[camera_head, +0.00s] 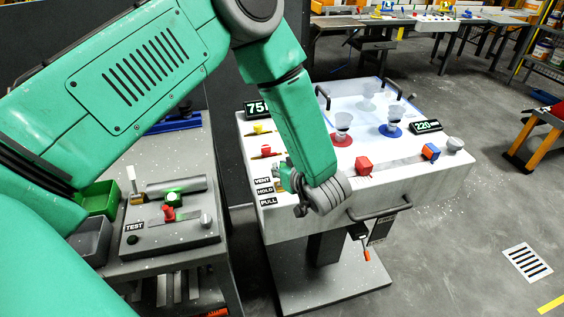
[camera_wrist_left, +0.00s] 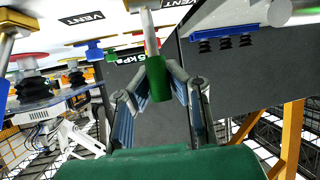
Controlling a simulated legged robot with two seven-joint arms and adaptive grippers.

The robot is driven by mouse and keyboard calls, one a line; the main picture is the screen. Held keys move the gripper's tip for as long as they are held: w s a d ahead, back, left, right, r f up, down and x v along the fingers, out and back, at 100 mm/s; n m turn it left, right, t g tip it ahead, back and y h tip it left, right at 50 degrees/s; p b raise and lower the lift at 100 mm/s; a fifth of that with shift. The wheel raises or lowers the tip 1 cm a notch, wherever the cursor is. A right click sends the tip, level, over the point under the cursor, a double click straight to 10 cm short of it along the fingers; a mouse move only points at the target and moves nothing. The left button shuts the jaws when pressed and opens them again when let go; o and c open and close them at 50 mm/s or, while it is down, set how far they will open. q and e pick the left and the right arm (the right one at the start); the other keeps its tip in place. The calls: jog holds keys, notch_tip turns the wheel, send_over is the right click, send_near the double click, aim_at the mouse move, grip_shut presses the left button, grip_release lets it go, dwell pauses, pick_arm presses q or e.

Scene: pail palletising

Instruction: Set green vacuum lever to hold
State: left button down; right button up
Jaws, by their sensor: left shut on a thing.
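The green vacuum lever (camera_wrist_left: 156,82) shows in the left wrist view as a green grip on a pale metal stem. My left gripper (camera_wrist_left: 157,88) has its two fingers on either side of that grip, shut on it. In the head view my left gripper (camera_head: 300,190) is at the front left of the white station, just right of the VENT, HOLD and PULL labels (camera_head: 265,191). The arm and gripper mostly hide the lever there, so I cannot tell which label it stands at. My right gripper is not in view.
A grey bench (camera_head: 150,259) with a test panel stands left.

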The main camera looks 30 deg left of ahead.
pick_arm(q)
jog(key=shift+w+a+r+h+p, duration=0.15)
jog(key=shift+w+r+h+p, duration=0.15)
jog(key=shift+w+r+p, duration=0.15)
jog(key=shift+w, duration=0.1)
dwell(0.5)
jog(key=c, duration=1.5)
grip_release()
jog(key=shift+s+f+g, duration=0.1)
jog(key=shift+s+g, duration=0.1)
jog(key=shift+g, duration=0.1)
jog(key=shift+d, duration=0.35)
jog(key=v, duration=1.2)
